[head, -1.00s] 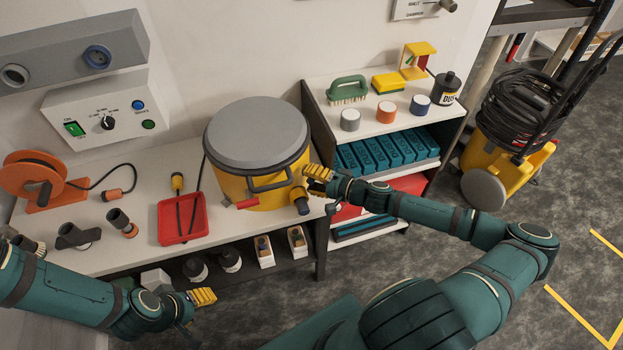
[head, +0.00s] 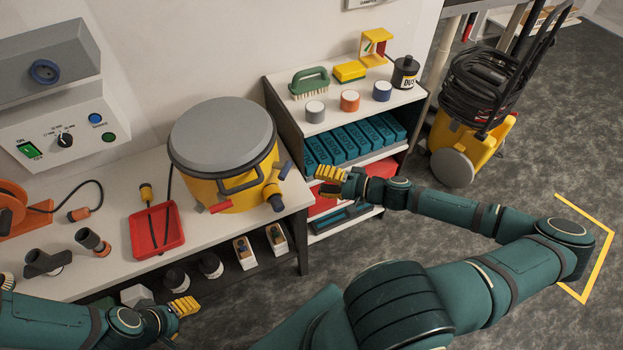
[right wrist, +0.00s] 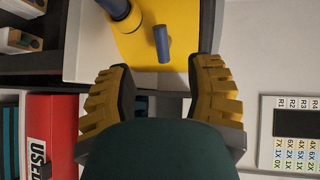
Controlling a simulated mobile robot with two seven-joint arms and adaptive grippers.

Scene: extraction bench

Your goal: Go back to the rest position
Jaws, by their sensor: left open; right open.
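My right gripper (head: 330,181) is open and empty. In the head view it hangs just right of the bench's end, in front of the shelf unit. In the right wrist view its two yellow fingers (right wrist: 160,95) stand wide apart, with a blue peg-like part (right wrist: 161,44) and a yellow surface seen beyond them. My left gripper (head: 184,308) is open, low in front of the bench's lower shelf at the bottom left. Nothing shows in it. A yellow drum with a grey lid (head: 222,137) stands on the bench, apart from both grippers.
A red tray (head: 155,247) lies on the bench (head: 112,185). The shelf unit (head: 292,140) holds a brush, tins and teal boxes. A yellow vacuum with a black hose (head: 470,150) stands on the floor at right. Floor beside my right arm is clear.

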